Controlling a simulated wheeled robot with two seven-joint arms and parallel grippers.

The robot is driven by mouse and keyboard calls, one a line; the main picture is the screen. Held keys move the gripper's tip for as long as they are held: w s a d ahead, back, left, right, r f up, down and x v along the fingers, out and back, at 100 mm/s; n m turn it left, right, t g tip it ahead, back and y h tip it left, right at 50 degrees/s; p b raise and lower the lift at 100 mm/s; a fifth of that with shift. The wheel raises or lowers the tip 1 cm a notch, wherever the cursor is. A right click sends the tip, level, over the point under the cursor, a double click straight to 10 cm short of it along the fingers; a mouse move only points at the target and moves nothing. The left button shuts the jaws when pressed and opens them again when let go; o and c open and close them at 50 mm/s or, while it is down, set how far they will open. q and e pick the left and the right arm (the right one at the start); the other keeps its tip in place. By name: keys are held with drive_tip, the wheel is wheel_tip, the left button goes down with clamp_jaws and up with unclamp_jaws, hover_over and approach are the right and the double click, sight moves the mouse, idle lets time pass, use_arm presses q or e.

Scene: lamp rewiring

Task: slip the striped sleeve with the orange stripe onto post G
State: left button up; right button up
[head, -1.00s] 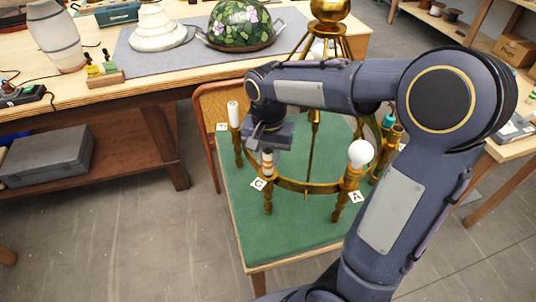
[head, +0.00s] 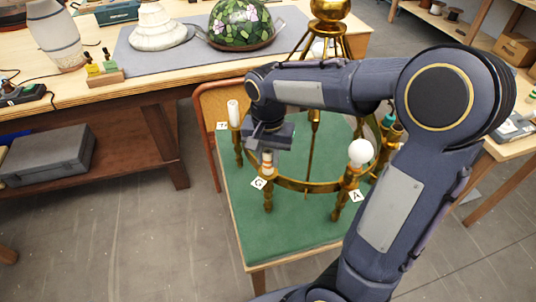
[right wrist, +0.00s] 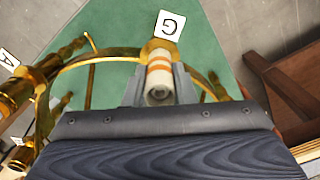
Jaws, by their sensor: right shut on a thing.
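The white sleeve with orange stripes (head: 267,163) stands upright at post G of the brass lamp ring (head: 295,185). The label G (head: 259,183) hangs beside it. In the right wrist view the sleeve (right wrist: 158,78) is between my fingers, and its far end meets the brass cup (right wrist: 157,46) next to the G label (right wrist: 169,26). My right gripper (head: 267,150) is shut on the sleeve from above. The post inside is hidden, so I cannot tell how far down the sleeve sits. My left gripper is not in view.
A white sleeve (head: 233,113) stands at post F on the ring, left of my gripper. A white bulb (head: 360,152) stands at post A, to the right. The ring rests on a green-topped stand (head: 290,240). A workbench (head: 150,85) with lampshades is behind.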

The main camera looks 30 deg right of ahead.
drive_tip(key=o, duration=1)
drive_tip(key=shift+r, duration=0.15)
wheel_tip(320, 180, up, 8)
drive_tip(key=shift+f+p, duration=0.25)
drive_tip(key=shift+p, duration=0.05)
drive_tip(key=s+a+f+n+t+y, duration=0.1)
drive_tip(key=s+n+t, duration=0.1)
drive_tip(key=s, duration=0.3)
drive_tip(key=s+a+f+n+t+y, duration=0.1)
drive_tip(key=s+f+n, duration=0.1)
drive_tip(key=s, duration=0.4)
drive_tip(key=s+a+f+n+t+y, duration=0.1)
drive_tip(key=s+a+n+t, duration=0.1)
drive_tip(key=s, duration=0.4)
drive_tip(key=shift+f+n+t+y, duration=0.15)
drive_tip(key=shift+n+t+y, duration=0.15)
drive_tip(key=shift+n+y, duration=0.15)
